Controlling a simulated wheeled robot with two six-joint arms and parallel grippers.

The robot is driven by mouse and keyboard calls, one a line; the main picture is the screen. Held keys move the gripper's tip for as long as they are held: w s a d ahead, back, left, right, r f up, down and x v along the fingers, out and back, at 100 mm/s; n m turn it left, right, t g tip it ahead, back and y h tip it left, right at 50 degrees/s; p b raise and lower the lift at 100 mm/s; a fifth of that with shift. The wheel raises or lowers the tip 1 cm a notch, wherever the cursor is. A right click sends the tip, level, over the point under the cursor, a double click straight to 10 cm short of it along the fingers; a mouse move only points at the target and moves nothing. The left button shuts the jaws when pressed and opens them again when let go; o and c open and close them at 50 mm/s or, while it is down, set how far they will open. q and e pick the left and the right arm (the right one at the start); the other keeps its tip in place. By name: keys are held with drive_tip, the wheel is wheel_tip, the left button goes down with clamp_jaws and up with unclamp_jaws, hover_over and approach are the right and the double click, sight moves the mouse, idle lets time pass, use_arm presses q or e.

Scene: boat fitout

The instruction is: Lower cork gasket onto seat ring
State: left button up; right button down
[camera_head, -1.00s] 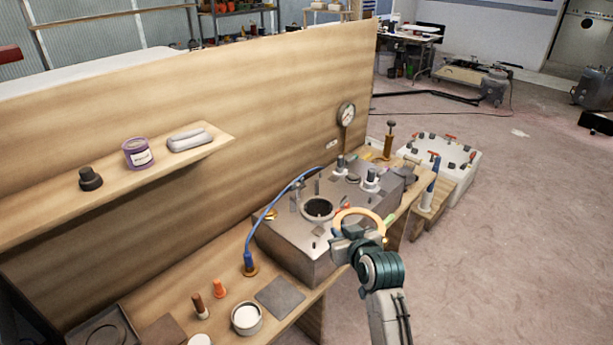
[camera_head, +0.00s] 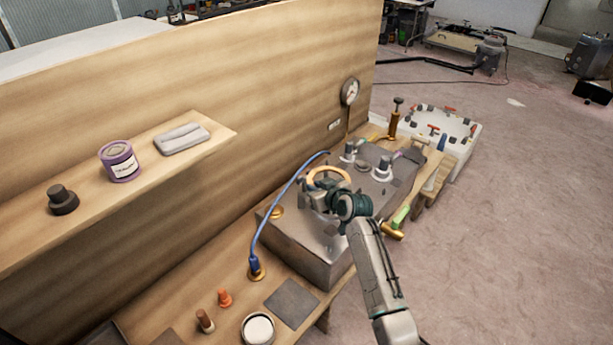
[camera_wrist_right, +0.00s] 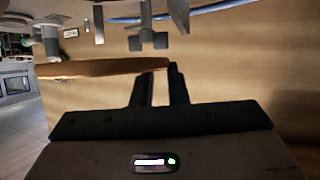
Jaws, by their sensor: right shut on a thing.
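The cork gasket (camera_head: 328,168) is a tan ring, held roughly level over the grey metal box (camera_head: 305,246). My right gripper (camera_head: 322,189) is shut on the gasket's near edge. In the right wrist view the gasket's edge (camera_wrist_right: 105,68) runs left from between the dark fingertips (camera_wrist_right: 160,80). The seat ring on the box top is hidden behind the gasket and my gripper, so I cannot tell the gap between them. My left gripper is not in view.
Clamp-like fittings (camera_head: 382,168) stand on the box top at the right. A blue hose (camera_head: 270,218) curves along its left side. A gauge (camera_head: 350,92) is on the wooden panel. A green-handled tool (camera_head: 398,219) lies at the box's right edge.

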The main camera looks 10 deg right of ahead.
drive_tip(key=f+b, duration=0.5)
drive_tip(key=shift+s+d+f, duration=0.1)
drive_tip(key=shift+s+f, duration=0.05)
drive_tip(key=shift+s, duration=0.15)
drive_tip(key=shift+r+p, duration=0.4)
drive_tip(key=shift+r, duration=0.1)
drive_tip(key=shift+s+r, duration=0.1)
drive_tip(key=shift+s, duration=0.1)
drive_tip(key=shift+s+f, duration=0.1)
drive_tip(key=shift+f, duration=0.15)
drive_tip(key=shift+f, duration=0.25)
drive_tip(key=shift+f+b, duration=0.5)
